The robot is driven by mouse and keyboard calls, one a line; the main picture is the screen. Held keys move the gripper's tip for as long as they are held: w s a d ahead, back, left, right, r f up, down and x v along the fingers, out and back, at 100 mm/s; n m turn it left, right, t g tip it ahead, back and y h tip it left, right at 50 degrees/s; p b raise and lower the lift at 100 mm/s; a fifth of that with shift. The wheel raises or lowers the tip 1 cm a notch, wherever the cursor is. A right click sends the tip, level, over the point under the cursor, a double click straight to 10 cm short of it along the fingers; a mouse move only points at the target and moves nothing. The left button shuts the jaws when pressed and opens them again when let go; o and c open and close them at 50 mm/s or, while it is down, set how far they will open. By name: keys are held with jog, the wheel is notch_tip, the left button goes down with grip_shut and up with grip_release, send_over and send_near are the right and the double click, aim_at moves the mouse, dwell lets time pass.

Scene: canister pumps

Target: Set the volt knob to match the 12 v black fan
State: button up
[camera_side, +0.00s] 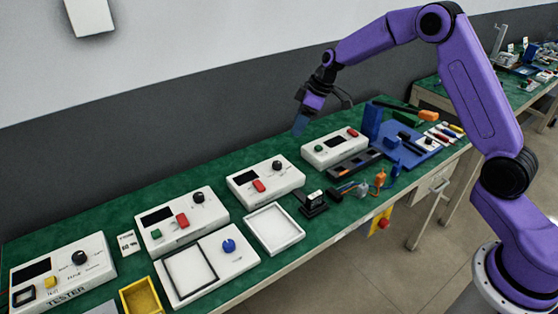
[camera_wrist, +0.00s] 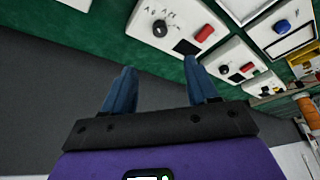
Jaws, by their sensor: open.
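My gripper (camera_side: 300,124) hangs open and empty above the back of the bench, apart from every panel. Its two blue fingers (camera_wrist: 160,64) are spread in the wrist view. A blue knob (camera_side: 229,245) sits on a white panel with a black square frame (camera_side: 190,271); the knob also shows in the wrist view (camera_wrist: 283,26). The tester (camera_side: 63,271) at far left has a black knob (camera_side: 79,258). Labels are too small to tell which knob is volt. I cannot make out a black fan.
A yellow bin (camera_side: 141,296) stands at the front left. A white tray (camera_side: 274,229) and a small black device (camera_side: 312,203) lie along the front edge. Tools and a blue stand (camera_side: 373,122) crowd the right. The green bench is clear behind the boxes.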

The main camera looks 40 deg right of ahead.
aim_at(277, 163)
jog(key=x, duration=1.6)
jog(key=shift+c, duration=0.3)
jog(key=c, duration=1)
